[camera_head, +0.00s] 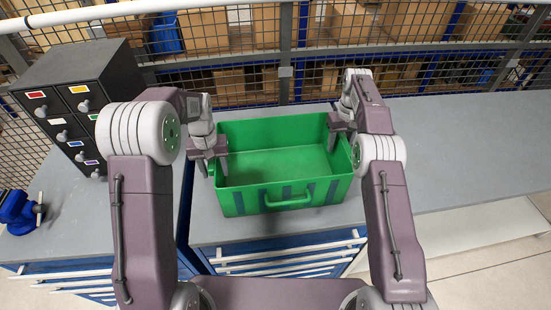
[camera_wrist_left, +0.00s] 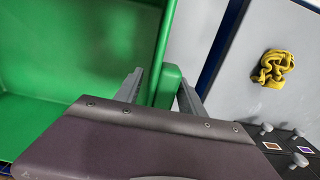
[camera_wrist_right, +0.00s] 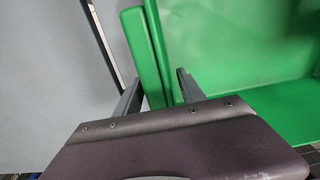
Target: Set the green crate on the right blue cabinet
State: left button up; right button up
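The green crate (camera_head: 283,196) is upright over the grey top of the right blue cabinet (camera_head: 205,228), near its front edge. I cannot tell whether its base touches the top. My left gripper (camera_head: 208,160) straddles the crate's left wall, and the left wrist view shows the wall and a green side handle (camera_wrist_left: 169,84) between its fingers. My right gripper (camera_head: 342,130) straddles the right wall, with that side's handle (camera_wrist_right: 141,50) between its fingers. The crate looks empty inside.
The left blue cabinet (camera_head: 70,225) carries a black drawer unit (camera_head: 85,75), a blue vise (camera_head: 18,212) and a yellow cloth (camera_wrist_left: 272,68). A long grey bench (camera_head: 470,145) at right is clear. A mesh fence (camera_head: 285,60) with shelved boxes stands behind.

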pick_arm(q)
jog(key=o, duration=0.8)
notch_tip(320, 180, up, 12)
jog(key=shift+r, duration=0.1)
pick_arm(e)
jog(key=o, duration=0.8)
